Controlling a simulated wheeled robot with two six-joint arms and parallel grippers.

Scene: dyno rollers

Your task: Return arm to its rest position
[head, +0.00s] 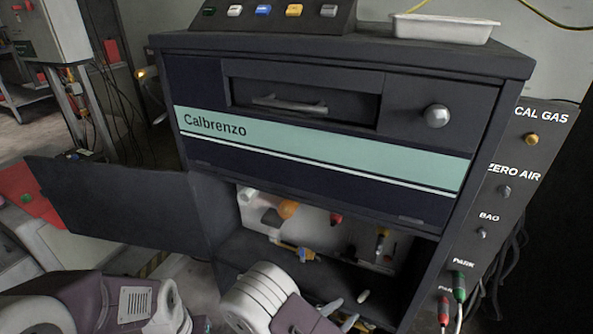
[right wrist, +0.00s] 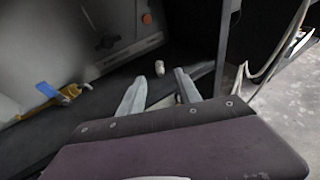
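My right arm comes in at the bottom middle of the head view. Its right gripper (head: 342,312) is low at the open lower compartment of the dark Calbrenzo cabinet (head: 320,130). In the right wrist view the right gripper (right wrist: 160,78) has its two grey fingers apart with nothing held between them. A small white piece (right wrist: 159,68) lies on the compartment floor just beyond the fingertips; it also shows in the head view (head: 363,296). Purple and white links of my left arm fill the lower left of the head view, and its gripper is not visible.
The cabinet door (head: 115,205) stands swung open to the left. A side panel (head: 520,170) carries ports and hoses at right. A white tray (head: 443,29) sits on top.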

